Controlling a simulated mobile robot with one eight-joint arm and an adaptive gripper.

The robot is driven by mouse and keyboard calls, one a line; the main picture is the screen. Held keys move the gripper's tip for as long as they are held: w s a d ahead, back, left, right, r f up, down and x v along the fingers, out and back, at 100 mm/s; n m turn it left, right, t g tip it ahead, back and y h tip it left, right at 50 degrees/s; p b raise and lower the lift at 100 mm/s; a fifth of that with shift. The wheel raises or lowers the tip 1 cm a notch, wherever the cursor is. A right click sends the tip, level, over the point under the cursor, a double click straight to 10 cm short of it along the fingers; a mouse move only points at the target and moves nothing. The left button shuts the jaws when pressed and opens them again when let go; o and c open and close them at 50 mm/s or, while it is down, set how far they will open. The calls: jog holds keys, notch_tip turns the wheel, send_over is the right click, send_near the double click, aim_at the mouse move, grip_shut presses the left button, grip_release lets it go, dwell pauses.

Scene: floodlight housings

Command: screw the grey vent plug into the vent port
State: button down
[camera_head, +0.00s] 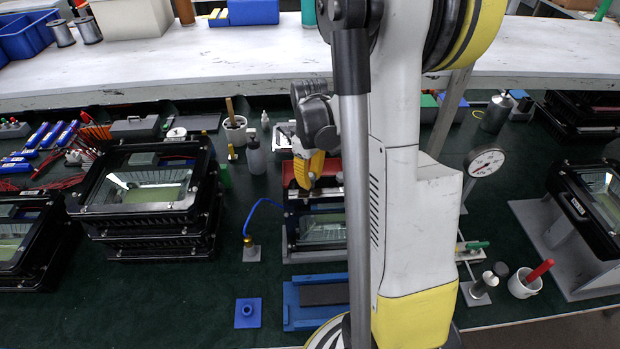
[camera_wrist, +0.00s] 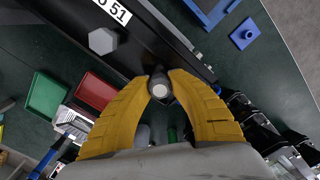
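My gripper (camera_wrist: 161,80) has its two yellow fingers closed around a small dark grey plug (camera_wrist: 160,91) with a pale round end, which looks like the vent plug. The plug is at the edge of a black floodlight housing (camera_wrist: 75,32); I cannot tell if it sits in the vent port, which is hidden. A grey hexagonal part (camera_wrist: 102,41) is on the same housing, apart from the fingers. In the head view, my gripper (camera_head: 308,172) points down just behind the housing's glass window (camera_head: 322,229), and the plug cannot be made out.
Stacked black housings (camera_head: 160,235) stand at left, another housing (camera_head: 590,205) at right. A blue hose (camera_head: 262,203) curves left of the work spot. A blue tray (camera_head: 292,305) and blue square block (camera_head: 248,313) lie in front. A dial gauge (camera_head: 486,162) stands right of my arm.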

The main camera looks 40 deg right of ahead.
aim_at(310, 175)
dwell(0.4)
jog(key=m+b, duration=0.1)
jog(key=m, duration=0.4)
jog(key=shift+f+m, duration=0.15)
jog(key=shift+m, duration=0.25)
jog(key=m+b, duration=0.1)
jog(key=m, duration=0.4)
jog(key=shift+m, duration=0.3)
jog(key=c, duration=1)
grip_release()
notch_tip(310, 175, up, 7)
jog(key=p, duration=0.4)
jog(key=shift+p, duration=0.3)
